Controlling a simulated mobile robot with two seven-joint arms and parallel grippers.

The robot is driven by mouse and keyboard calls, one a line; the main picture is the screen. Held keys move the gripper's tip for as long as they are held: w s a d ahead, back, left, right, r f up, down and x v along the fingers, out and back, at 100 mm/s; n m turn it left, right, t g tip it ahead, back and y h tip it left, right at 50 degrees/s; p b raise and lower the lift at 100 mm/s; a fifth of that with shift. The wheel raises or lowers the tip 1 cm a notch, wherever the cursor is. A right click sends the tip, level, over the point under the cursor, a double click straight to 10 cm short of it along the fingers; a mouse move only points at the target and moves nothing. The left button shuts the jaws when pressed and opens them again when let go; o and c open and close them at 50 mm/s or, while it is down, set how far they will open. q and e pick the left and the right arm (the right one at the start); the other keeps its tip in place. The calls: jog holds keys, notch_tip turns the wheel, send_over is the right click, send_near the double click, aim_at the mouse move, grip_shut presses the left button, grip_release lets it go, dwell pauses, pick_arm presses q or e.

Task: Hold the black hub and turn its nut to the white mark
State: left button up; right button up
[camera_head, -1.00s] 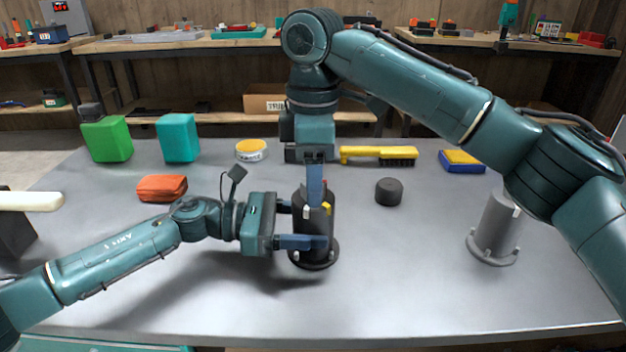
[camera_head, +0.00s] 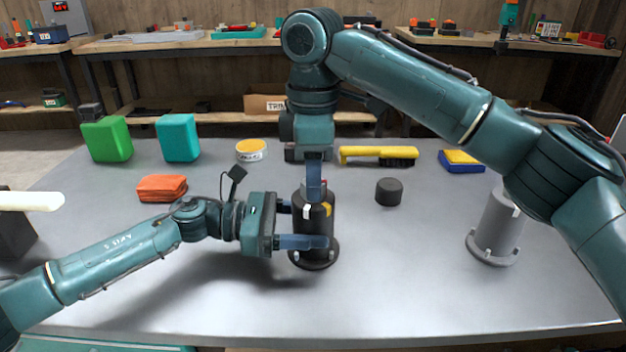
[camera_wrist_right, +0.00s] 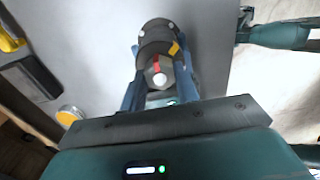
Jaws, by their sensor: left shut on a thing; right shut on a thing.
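The black hub (camera_head: 317,228) stands upright on a round flange on the grey table. My left gripper (camera_head: 308,225) reaches in from the left and is shut on the hub's body, with one finger across its near side. My right gripper (camera_head: 315,192) points down from above and is shut on the nut at the hub's top. In the right wrist view the dark nut (camera_wrist_right: 153,66) sits between the blue fingers, with a red mark and a pale round end on it. A white mark (camera_head: 306,211) and a yellow mark (camera_head: 327,210) show near the hub's top. The fingers partly hide the nut.
A grey flanged post (camera_head: 497,225) stands at the right. A dark cylinder (camera_head: 388,192), a yellow brush (camera_head: 377,152), a yellow-lidded tin (camera_head: 250,150), an orange cloth (camera_head: 162,188), and green (camera_head: 106,140) and teal (camera_head: 178,138) containers lie around. The front of the table is clear.

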jog(key=shift+m, duration=1.1)
jog(key=shift+m, duration=1.1)
jog(key=shift+m, duration=1.2)
jog(key=shift+m, duration=1.1)
jog(key=o, duration=1)
